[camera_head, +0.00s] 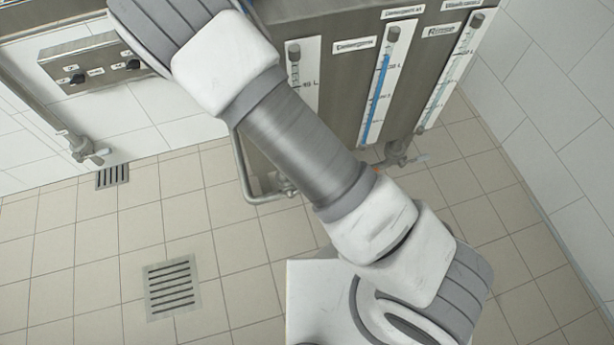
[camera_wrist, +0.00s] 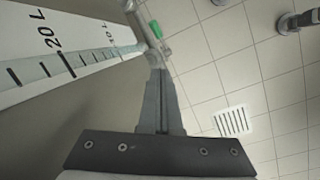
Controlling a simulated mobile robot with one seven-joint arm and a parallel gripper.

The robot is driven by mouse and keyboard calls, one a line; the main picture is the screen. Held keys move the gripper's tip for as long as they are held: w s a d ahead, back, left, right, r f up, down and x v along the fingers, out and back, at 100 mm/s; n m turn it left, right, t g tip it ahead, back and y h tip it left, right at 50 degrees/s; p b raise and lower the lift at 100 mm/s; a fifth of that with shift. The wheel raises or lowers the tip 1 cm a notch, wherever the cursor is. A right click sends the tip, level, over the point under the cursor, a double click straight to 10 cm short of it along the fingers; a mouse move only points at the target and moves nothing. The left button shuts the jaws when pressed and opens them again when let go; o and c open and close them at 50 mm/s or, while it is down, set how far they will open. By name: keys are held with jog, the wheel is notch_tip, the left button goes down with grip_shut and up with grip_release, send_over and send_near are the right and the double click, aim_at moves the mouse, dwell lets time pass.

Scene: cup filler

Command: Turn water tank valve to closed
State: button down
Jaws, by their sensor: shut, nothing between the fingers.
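In the wrist view a valve with a green handle (camera_wrist: 155,30) sits on a metal pipe (camera_wrist: 138,22) below the tank wall. My gripper (camera_wrist: 160,73) is shut and empty, its fingertips pointing toward this valve. The fingertips overlap the lower end of the valve area, and I cannot tell whether they touch it. In the head view the metal tank (camera_head: 345,40) stands at the top, and my arm crosses in front of it. My gripper does not show there, and I see no green handle in that view.
Three level gauges are on the tank; one holds blue liquid (camera_head: 378,95). A pipe valve (camera_head: 400,155) is under the tank's right side. Another valve (camera_head: 85,150) is on the left wall, below a control box (camera_head: 95,62). A drain grate (camera_head: 172,287) lies in the clear tiled floor.

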jog(key=w+d+f+n+b, duration=0.1)
jog(key=d+f+n, duration=0.1)
jog(key=f, duration=0.6)
jog(key=w+d+f+n+t+h+b, duration=0.1)
jog(key=d+f+n+b, duration=0.1)
jog(key=f, duration=0.7)
jog(key=w+d+f+n+t+h+b, duration=0.1)
jog(key=d+f+n, duration=0.2)
jog(key=f, duration=0.5)
jog(key=shift+f+b, duration=0.25)
jog(key=shift+b, duration=0.05)
jog(key=shift+r+p, duration=0.1)
jog(key=shift+p, duration=0.3)
jog(key=shift+d, duration=0.1)
